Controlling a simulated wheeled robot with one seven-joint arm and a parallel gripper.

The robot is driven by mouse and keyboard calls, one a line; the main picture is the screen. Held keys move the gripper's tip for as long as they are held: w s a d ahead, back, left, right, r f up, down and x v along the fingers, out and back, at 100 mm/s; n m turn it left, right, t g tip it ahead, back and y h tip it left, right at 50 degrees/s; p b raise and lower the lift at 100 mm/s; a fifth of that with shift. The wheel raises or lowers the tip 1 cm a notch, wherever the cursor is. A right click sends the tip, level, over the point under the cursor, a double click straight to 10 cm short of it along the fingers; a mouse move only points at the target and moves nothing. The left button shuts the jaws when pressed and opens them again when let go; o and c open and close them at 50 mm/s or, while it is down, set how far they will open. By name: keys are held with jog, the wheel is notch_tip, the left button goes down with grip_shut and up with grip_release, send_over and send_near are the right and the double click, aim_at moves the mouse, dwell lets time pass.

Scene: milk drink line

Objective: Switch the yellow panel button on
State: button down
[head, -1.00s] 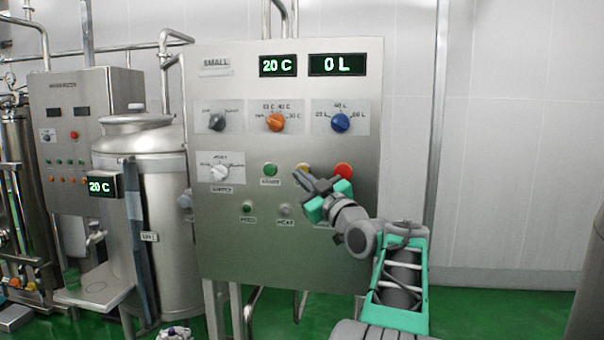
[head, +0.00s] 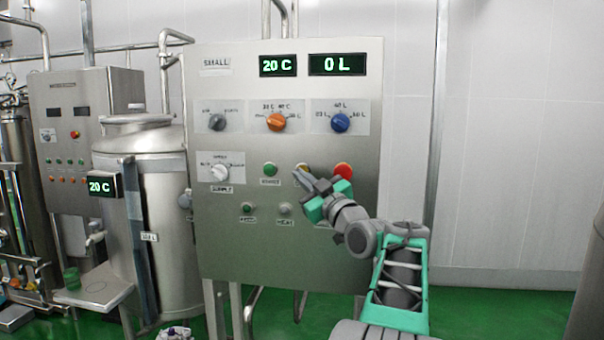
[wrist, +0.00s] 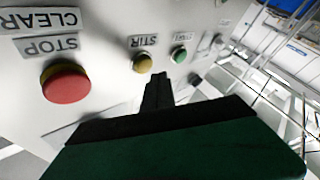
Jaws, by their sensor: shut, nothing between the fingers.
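The yellow button (wrist: 142,62), labelled STIR, sits on the steel control panel (head: 215,255) between a red and a green button. In the head view only the top of the yellow button (head: 302,167) shows above my gripper. My gripper (head: 299,173) is shut and empty, with its fingertips in front of the panel close to the yellow button. In the wrist view the shut fingertips (wrist: 157,78) point at the panel just below the yellow button in the picture. I cannot tell whether they touch it.
The red STOP button (wrist: 66,82) is beside the yellow one, and the green button (wrist: 179,54) is on its other side. Several knobs, such as the blue one (head: 340,122), sit higher up. Displays read 20 C (head: 278,65) and 0 L (head: 337,64). A steel tank (head: 165,220) stands at left.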

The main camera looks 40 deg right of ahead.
dwell(0.3)
jog(key=shift+w+d, duration=0.3)
jog(key=shift+d, duration=0.05)
jog(key=shift+w+d+b, duration=0.25)
jog(key=shift+d+b, duration=0.05)
jog(key=shift+d, duration=0.1)
dwell(0.7)
jog(key=shift+s+a+b, duration=0.55)
jog(key=shift+a+b, duration=0.25)
jog(key=shift+b, duration=0.3)
